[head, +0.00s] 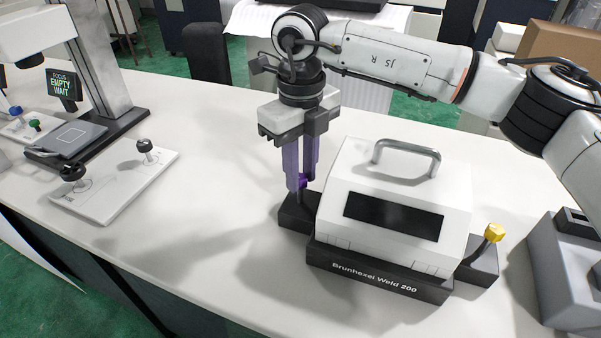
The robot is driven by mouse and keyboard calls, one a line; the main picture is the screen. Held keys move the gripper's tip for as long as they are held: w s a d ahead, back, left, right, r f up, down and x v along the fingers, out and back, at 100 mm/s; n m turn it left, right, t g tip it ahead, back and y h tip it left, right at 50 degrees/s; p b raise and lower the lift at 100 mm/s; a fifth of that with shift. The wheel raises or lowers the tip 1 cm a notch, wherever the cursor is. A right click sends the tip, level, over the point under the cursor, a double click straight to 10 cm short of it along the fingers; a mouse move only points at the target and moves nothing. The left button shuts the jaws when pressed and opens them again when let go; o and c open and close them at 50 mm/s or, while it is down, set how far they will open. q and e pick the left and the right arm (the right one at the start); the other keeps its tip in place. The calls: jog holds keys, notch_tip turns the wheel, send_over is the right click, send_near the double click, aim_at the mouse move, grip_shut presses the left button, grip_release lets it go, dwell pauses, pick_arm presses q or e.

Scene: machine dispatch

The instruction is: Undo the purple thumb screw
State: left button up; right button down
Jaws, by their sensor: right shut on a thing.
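A yellow thumb screw (494,233) stands tilted on the machine's right-hand foot. My left gripper is not in view.
The machine has a grey top handle (406,152). A white plate (115,188) with black knobs lies at left, near a stand with a small "EMPTY WAIT" display (61,88). A grey box (565,270) stands at right. The table's middle-left is clear.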

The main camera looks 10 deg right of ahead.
jog(key=n, duration=0.4)
jog(key=shift+n+b, duration=0.3)
jog(key=n, duration=0.5)
jog(key=shift+w+n, duration=0.1)
jog(key=shift+n, duration=0.2)
jog(key=n, duration=0.4)
jog(key=shift+r, duration=0.1)
jog(key=n, duration=0.5)
jog(key=shift+w, duration=0.1)
jog(key=n, duration=0.5)
jog(key=shift+n, duration=0.3)
jog(key=n, duration=0.9)
jog(key=shift+a, duration=0.1)
jog(key=n, duration=0.4)
jog(key=shift+n, duration=0.4)
